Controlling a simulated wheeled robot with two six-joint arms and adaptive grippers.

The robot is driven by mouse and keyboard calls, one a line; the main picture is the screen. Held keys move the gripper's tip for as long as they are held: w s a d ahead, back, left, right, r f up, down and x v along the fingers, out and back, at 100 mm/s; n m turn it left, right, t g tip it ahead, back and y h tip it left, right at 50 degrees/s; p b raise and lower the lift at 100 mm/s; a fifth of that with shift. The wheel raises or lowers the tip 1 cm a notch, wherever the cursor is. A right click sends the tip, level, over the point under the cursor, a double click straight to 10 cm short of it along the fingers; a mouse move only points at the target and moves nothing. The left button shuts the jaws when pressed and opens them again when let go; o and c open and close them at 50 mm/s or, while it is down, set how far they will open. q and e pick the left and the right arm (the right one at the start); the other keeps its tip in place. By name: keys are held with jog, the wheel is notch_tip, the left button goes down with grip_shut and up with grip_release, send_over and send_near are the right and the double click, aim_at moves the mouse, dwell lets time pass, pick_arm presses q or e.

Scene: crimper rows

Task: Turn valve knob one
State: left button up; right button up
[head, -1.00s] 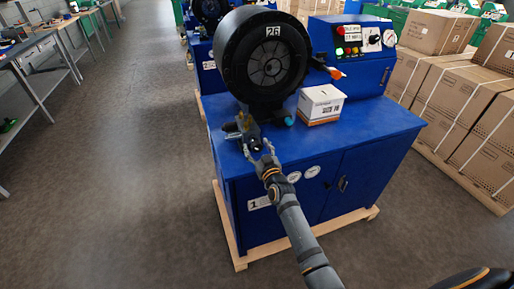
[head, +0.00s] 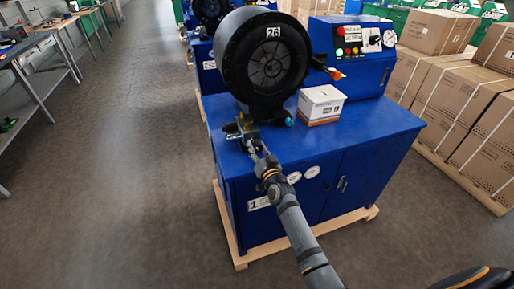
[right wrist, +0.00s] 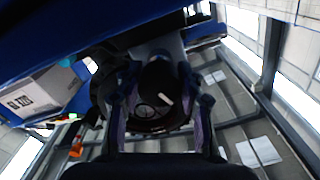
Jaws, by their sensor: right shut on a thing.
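The blue crimper cabinet (head: 290,158) carries a label with a "1" on its front. The valve (head: 243,126), small and metallic with some brass colour, stands on the left of its top, below the big black crimper head. My right gripper (head: 257,147) reaches in from the front and is shut on the valve's knob. In the right wrist view the dark round knob (right wrist: 165,97), with a white mark on it, sits between the two fingers. The gripper mostly hides the knob in the head view. My left gripper is not in view.
The black crimper head (head: 264,58) marked "26" looms just behind the valve. A white and orange box (head: 320,104) stands to the right on the cabinet top. A control panel (head: 358,38) is at the back right. Brown cartons (head: 455,95) are stacked at right.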

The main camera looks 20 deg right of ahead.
jog(key=o, duration=1.2)
jog(key=s, duration=1.2)
jog(key=shift+d, duration=0.2)
